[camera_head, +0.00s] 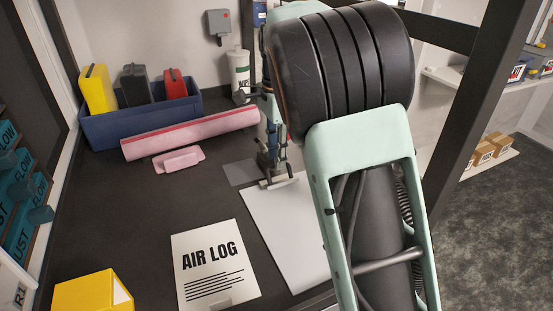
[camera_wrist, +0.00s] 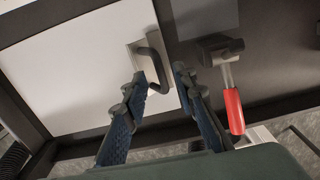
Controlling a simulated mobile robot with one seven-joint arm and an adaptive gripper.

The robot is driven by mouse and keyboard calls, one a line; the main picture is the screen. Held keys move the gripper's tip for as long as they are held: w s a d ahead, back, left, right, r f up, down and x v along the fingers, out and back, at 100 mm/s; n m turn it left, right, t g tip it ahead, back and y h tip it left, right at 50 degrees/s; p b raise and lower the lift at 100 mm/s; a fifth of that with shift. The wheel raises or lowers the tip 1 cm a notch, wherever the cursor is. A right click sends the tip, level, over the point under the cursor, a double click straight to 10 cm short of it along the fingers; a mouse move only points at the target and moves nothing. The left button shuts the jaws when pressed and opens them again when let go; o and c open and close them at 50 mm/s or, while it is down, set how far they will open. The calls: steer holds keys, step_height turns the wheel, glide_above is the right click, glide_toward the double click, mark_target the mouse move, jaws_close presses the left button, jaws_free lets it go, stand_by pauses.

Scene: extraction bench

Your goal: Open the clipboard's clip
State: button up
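The clipboard (camera_head: 285,235) lies flat on the dark bench, its white sheet partly hidden behind my arm in the head view. In the wrist view its white face (camera_wrist: 75,70) fills the left side. Its clip (camera_head: 279,182) is a pale metal plate at the board's far edge; the wrist view shows the clip's dark looped handle (camera_wrist: 158,58). My gripper (camera_wrist: 160,74) is open, with the handle's loop between its two fingertips. I cannot tell whether a finger touches it. In the head view my gripper (camera_head: 271,155) points down over the clip.
A red-handled hammer (camera_wrist: 233,105) lies close to the right of my gripper. An AIR LOG sheet (camera_head: 214,268) and a yellow box (camera_head: 93,292) are at the front. A pink roll (camera_head: 190,133), a pink block (camera_head: 178,160) and a blue bin (camera_head: 100,132) are at the back left.

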steer(key=shift+f, duration=0.75)
jaws_close()
steer(key=shift+r+p, duration=0.15)
steer(key=shift+p, duration=0.2)
